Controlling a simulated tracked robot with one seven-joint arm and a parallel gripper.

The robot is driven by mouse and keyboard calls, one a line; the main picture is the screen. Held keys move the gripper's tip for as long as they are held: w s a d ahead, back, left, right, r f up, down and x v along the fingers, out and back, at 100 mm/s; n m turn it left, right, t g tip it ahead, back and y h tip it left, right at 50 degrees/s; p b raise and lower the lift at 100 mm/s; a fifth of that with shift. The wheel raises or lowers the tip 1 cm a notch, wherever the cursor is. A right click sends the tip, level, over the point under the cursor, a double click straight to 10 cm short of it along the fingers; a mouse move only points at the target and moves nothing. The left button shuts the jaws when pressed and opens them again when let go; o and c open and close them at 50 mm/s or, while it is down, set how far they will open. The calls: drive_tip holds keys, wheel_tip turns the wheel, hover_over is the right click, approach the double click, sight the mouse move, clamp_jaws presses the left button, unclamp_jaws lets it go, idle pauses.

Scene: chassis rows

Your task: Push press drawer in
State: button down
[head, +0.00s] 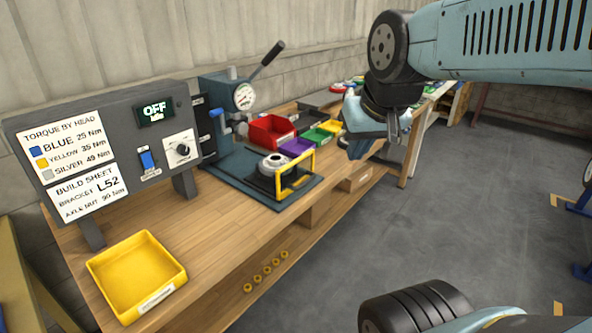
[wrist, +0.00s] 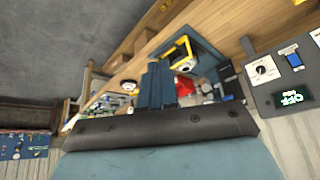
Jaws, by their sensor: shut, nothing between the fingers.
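The arbor press (head: 228,108) stands on the wooden bench with a gauge and a black-handled lever. Its press drawer (head: 264,179) is a low dark slide on the blue-grey base plate, with a round metal part on it. A yellow loop handle (head: 312,161) stands at the drawer's front end, near the bench's front edge. The drawer sits out in front of the press column. In the wrist view the handle (wrist: 187,42) shows beyond my fingers. My gripper (head: 358,150) is shut and empty, right of the handle and apart from it. Its fingers (wrist: 157,78) also show in the wrist view.
Red (head: 270,131), purple (head: 297,147) and green bins stand behind the drawer. A control box (head: 110,150) reading OFF stands at left, with an empty yellow tray (head: 137,275) in front. Open floor (head: 450,210) lies right of the bench.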

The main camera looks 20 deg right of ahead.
drive_tip(key=w+f+m, duration=0.2)
drive_tip(key=w+f, duration=0.2)
drive_tip(key=w, duration=0.5)
drive_tip(key=w+f+m, duration=0.3)
drive_tip(key=w, duration=0.5)
drive_tip(key=m+t, duration=0.2)
drive_tip(key=m, duration=0.2)
approach(299, 177)
drive_tip(key=shift+h, duration=0.3)
drive_tip(key=shift+a+x, duration=0.2)
drive_tip(key=shift+x, duration=2.3)
